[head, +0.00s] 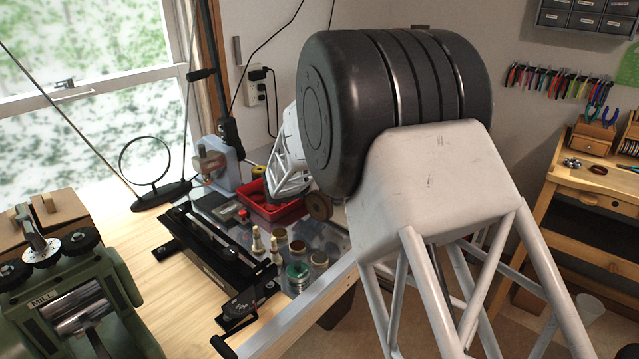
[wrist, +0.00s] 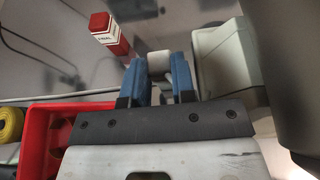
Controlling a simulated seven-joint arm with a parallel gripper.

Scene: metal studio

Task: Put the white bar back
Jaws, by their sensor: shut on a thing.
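My gripper (wrist: 160,72) shows in the wrist view with two blue fingers. They are closed on a small pale block between their tips, which looks like an end of the white bar (wrist: 158,60). Most of the bar is hidden by the fingers, so its length and tilt cannot be told. In the head view my own arm hides the fingers and the bar. The wrist end of my arm is above the back of the workbench, near the red tray (head: 259,211).
The red tray also shows in the wrist view (wrist: 36,140), with a yellow roll (wrist: 10,124) beside it. A red-and-white box (wrist: 108,36) and a pale grey box (wrist: 226,62) stand near the fingers. Small bottles, a black tool and a green rolling mill (head: 75,290) crowd the bench.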

